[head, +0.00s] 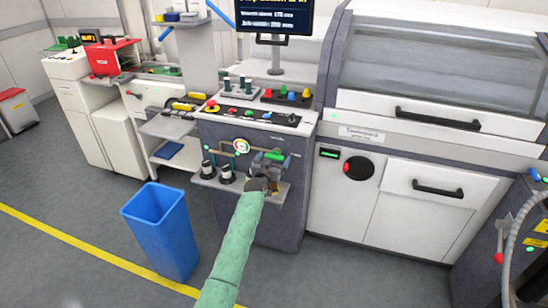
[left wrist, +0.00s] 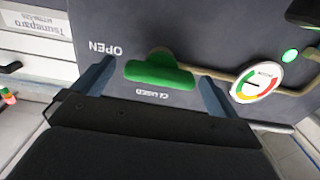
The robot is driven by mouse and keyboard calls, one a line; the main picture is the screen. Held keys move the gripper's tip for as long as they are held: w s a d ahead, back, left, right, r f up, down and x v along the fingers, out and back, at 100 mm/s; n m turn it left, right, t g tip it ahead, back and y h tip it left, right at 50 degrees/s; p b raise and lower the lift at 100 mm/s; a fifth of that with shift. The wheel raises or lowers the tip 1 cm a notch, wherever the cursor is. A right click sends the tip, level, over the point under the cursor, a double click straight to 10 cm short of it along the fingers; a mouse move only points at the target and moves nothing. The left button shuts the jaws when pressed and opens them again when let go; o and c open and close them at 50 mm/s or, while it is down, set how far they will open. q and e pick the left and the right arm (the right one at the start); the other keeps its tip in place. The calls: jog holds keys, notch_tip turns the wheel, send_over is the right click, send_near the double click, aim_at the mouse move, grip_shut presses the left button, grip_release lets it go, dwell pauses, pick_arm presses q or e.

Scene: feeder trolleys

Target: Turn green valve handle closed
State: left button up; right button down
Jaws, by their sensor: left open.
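The green valve handle (head: 273,155) is on the dark front panel of the middle machine, lying roughly level. In the left wrist view the handle (left wrist: 158,74) lies across the picture between my two fingers, with upside-down OPEN lettering to its left and CLOSED lettering below it. My left gripper (head: 266,168) is open just in front of the handle; one finger is past each end, with a visible gap, and the handle is not clamped. My arm and gripper hide part of the panel below. My right gripper is not in view.
A round gauge (head: 242,146) with pipes sits left of the handle. Dark-and-white cylinders (head: 226,173) stand on the small shelf (head: 205,183) below. A blue bin (head: 160,228) stands on the floor at left. White cabinets (head: 340,205) adjoin at right.

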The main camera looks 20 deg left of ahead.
pick_arm(q)
jog(key=shift+w, duration=0.55)
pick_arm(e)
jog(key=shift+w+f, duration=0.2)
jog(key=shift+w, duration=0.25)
